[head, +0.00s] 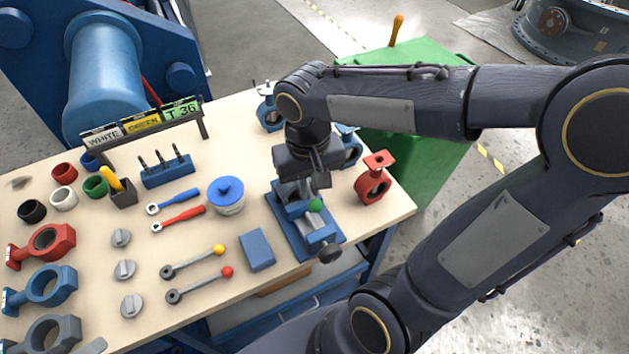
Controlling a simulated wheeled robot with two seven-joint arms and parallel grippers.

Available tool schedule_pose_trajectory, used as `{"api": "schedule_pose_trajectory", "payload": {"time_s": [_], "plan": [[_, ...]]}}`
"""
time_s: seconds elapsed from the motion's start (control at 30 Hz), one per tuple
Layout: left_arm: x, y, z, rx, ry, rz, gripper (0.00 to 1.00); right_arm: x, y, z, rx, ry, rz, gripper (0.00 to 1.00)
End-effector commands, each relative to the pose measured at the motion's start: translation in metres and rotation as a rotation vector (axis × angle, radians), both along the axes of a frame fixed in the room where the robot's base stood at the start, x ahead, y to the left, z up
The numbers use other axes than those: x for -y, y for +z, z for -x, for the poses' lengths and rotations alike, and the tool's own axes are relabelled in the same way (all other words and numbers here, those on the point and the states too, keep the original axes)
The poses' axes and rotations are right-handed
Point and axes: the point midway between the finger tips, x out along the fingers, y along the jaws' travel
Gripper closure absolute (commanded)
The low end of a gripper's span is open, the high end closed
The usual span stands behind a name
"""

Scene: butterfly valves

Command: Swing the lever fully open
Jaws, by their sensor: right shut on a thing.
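A lever with a green knob (315,205) is at the blue vise (290,237) near the right end of the workbench. The grey valve parts in the vise are mostly hidden under my right gripper. My right gripper (312,183) points down over the vise from above and is shut on the lever, just behind the green knob. The lever's shaft and its exact angle are hidden by the gripper. My left gripper is not in the head view.
On the workbench (225,255), a red valve body (373,180) stands right of the vise and a blue box (257,250) lies left of it. Two loose levers, with yellow (219,250) and red (227,272) knobs, lie further left. A green bin (430,150) stands behind my right arm.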

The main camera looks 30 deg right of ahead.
Motion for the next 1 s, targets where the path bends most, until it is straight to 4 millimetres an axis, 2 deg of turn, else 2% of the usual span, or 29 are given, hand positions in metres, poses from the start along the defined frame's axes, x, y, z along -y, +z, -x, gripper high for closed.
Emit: {"api": "schedule_pose_trajectory", "payload": {"time_s": [0.13,0.37,0.4,0.6,1.0], "plan": [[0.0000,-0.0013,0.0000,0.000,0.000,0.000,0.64,-0.0073,-0.0008,-0.0017,0.000,-0.070,-0.002,1.00],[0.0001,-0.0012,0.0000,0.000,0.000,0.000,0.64,-0.0082,-0.0006,-0.0020,-0.001,-0.087,-0.001,1.00],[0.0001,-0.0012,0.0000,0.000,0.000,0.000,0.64,-0.0082,-0.0006,-0.0020,-0.001,-0.087,-0.001,0.87],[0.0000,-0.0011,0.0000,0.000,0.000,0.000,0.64,-0.0079,-0.0004,-0.0021,0.000,-0.085,-0.001,0.64],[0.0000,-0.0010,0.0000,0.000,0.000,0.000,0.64,-0.0078,-0.0001,-0.0022,0.001,-0.084,-0.001,0.64]]}}
